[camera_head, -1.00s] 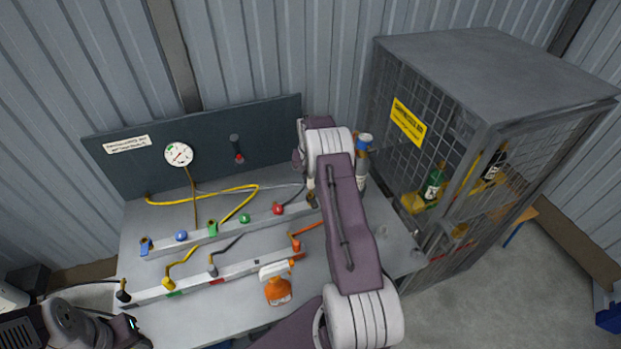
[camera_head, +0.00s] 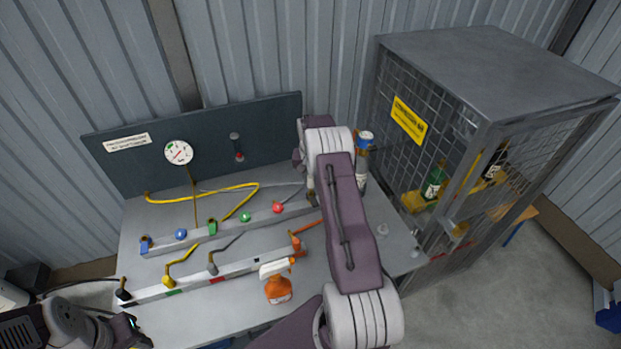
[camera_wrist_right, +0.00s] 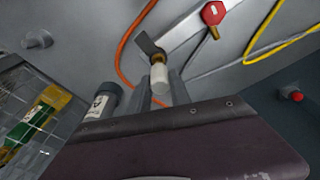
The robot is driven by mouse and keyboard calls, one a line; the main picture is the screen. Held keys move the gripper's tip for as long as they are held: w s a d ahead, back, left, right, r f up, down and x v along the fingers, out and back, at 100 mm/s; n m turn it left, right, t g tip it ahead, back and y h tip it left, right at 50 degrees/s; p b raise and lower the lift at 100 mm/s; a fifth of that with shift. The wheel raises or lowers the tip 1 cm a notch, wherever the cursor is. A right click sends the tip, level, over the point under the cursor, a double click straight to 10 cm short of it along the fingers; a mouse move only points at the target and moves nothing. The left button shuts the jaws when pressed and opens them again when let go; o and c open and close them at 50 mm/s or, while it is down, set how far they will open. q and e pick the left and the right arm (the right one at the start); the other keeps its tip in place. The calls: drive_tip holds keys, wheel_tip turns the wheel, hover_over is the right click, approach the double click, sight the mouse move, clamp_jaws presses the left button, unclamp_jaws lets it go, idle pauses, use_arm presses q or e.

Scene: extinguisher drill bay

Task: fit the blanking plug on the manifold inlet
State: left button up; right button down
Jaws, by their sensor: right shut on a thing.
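My right gripper (camera_wrist_right: 160,88) is shut on a short white cylinder, which I take for the blanking plug (camera_wrist_right: 159,74). In the right wrist view the plug points at the end of a light grey bar, the manifold (camera_wrist_right: 184,29), where a dark angled piece (camera_wrist_right: 148,46) sits. I cannot tell whether plug and inlet touch. In the head view the manifold (camera_head: 190,238) lies along the bench, with blue, green and red fittings; my right forearm hides the plug and most of the gripper. My left gripper (camera_head: 131,328) is at the lower left, away from the manifold; its jaws are unclear.
A front rail (camera_head: 200,281) carries coloured hoses. An orange spray bottle (camera_head: 278,287) stands before it. A mesh cage (camera_head: 490,70) with bottles is at the right. A yellow hose (camera_head: 205,200) lies behind the manifold.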

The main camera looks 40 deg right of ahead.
sight(311, 185)
drive_tip(key=shift+f, duration=0.1)
idle(0.4)
drive_tip(key=shift+f+b, duration=0.85)
drive_tip(key=shift+f, duration=0.25)
drive_tip(key=shift+f+b, duration=0.65)
drive_tip(key=shift+f, duration=0.2)
idle(0.5)
drive_tip(key=shift+s, duration=0.1)
drive_tip(key=c, duration=1.1)
unclamp_jaws()
wheel_tip(311, 185, up, 9)
drive_tip(key=b, duration=0.1)
drive_tip(key=shift+s+a, duration=0.4)
drive_tip(key=shift+s, duration=0.05)
